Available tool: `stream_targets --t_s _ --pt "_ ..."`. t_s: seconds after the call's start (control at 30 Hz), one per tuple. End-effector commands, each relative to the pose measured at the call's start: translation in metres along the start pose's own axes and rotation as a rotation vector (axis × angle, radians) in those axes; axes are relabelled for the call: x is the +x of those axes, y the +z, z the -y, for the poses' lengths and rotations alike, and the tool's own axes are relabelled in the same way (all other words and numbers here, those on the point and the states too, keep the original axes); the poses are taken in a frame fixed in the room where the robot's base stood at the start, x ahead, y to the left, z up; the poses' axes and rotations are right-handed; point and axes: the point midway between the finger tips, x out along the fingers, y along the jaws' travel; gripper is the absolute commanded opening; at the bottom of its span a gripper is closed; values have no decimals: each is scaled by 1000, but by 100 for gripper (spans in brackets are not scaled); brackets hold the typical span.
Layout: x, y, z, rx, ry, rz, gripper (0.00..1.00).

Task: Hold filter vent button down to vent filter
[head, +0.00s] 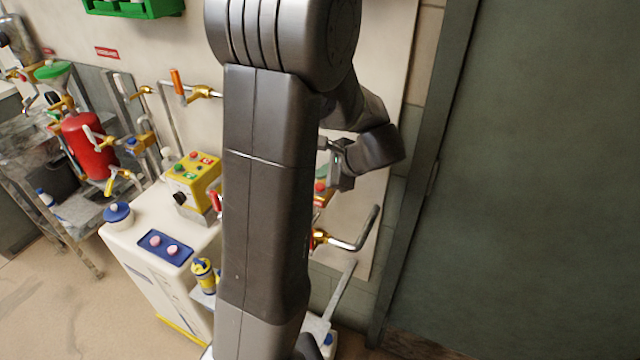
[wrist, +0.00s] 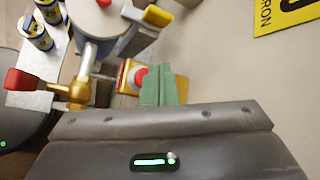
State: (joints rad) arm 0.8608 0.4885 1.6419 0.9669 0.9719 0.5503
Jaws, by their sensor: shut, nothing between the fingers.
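A red round button on a yellow housing (wrist: 139,76) shows in the wrist view, just left of my fingertips. I take it for the filter vent button; no label on it is readable. My gripper (wrist: 163,88) is shut, with its two green fingers together and nothing between them. The fingers partly cover the button's right side. I cannot tell whether they touch it or whether it is pressed. In the head view my gripper (head: 322,174) is at the wall panel right of my arm, with a small red part just below it. My arm hides much of this area.
A brass valve with a bent grey lever (head: 355,240) sticks out below my gripper. A white cabinet (head: 150,235) carries a yellow control box (head: 192,178) at left. In the wrist view, a red-handled brass valve (wrist: 75,88) lies left of the fingers. A green door (head: 530,180) is at right.

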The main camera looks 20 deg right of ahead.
Motion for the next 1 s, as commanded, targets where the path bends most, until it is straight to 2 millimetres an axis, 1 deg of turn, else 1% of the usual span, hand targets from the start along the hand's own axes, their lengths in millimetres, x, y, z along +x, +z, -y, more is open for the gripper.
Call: stream_targets --t_s 0.03,0.1,0.4,1.0 --pt "-6 4 4 -1 -1 0 0" --pt "-11 8 8 -1 -1 0 0" --pt "-31 22 22 0 0 0 0" --pt "-30 23 21 -1 3 1 0"
